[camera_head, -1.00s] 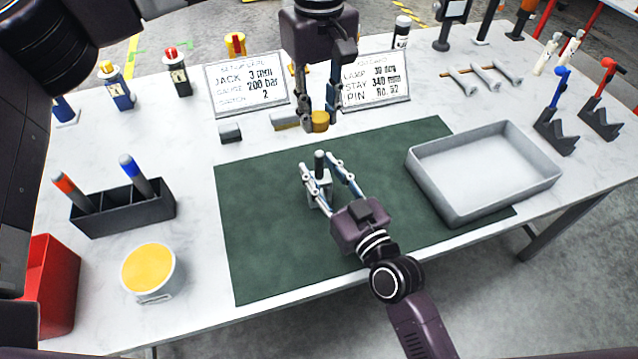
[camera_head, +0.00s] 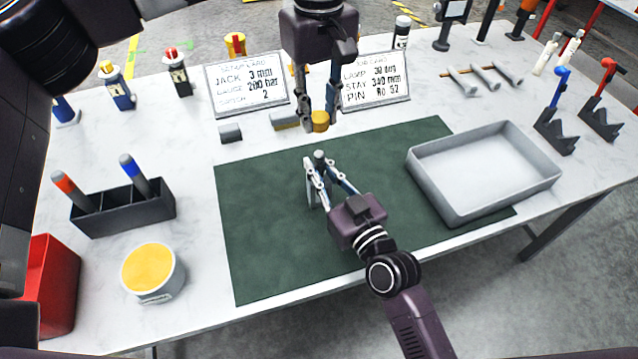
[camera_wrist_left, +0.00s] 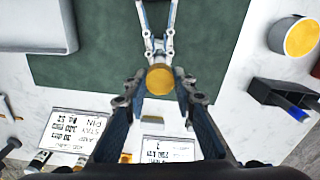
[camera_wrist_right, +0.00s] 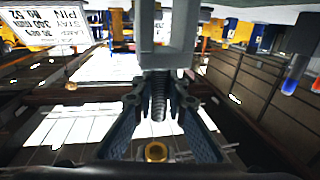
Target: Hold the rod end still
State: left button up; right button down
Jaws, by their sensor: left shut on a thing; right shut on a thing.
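The rod (camera_head: 319,156) stands upright on the mat with a dark top, and my right gripper (camera_head: 317,165) is closed on it. In the right wrist view, which is upside down, the threaded rod (camera_wrist_right: 158,95) runs between my fingers from a grey block (camera_wrist_right: 165,52). My left gripper (camera_head: 318,122) points down, higher up, shut on a round brass-yellow piece (camera_head: 320,121). In the left wrist view the piece (camera_wrist_left: 160,80) lies between the fingertips. A brass ring (camera_wrist_right: 156,151), apparently this piece, shows apart from the rod in the right wrist view.
The green mat (camera_head: 265,240) is mostly clear. A grey tray (camera_head: 485,175) sits on the right. A yellow-topped tub (camera_head: 152,272) and a pen holder (camera_head: 125,208) stand at left.

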pick_arm(q)
send_over(319, 153)
jog(key=shift+f, duration=2.45)
jog(key=shift+f, duration=0.1)
jog(key=shift+f, duration=0.8)
jog(key=shift+f, duration=0.55)
